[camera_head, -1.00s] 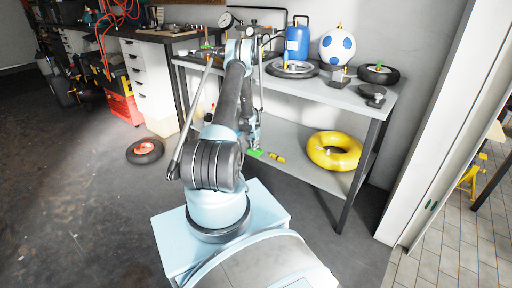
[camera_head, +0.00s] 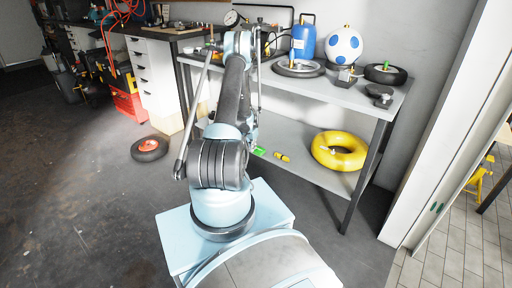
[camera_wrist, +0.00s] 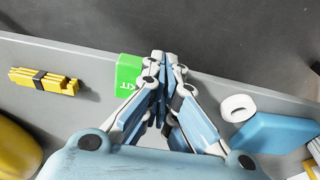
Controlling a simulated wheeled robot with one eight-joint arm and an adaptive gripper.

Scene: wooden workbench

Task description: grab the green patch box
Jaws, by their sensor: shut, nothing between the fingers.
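The green patch box (camera_wrist: 128,71) lies on the grey lower shelf, near the shelf edge in the wrist view, with part of white lettering showing. It also shows in the head view as a small green patch (camera_head: 259,151) just right of my arm. My gripper (camera_wrist: 161,57) is shut and empty. In the wrist view its fingertips appear just right of the box, and one finger covers part of the box's right side. I cannot tell whether they touch. In the head view my arm largely hides the gripper.
Yellow levers with a black band (camera_wrist: 44,80) lie left of the box. A yellow inner tube (camera_head: 340,150) lies farther along the lower shelf (camera_head: 302,165). A white ring (camera_wrist: 237,107) and a blue item (camera_wrist: 272,135) are right of my gripper. The upper shelf (camera_head: 330,92) hangs above.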

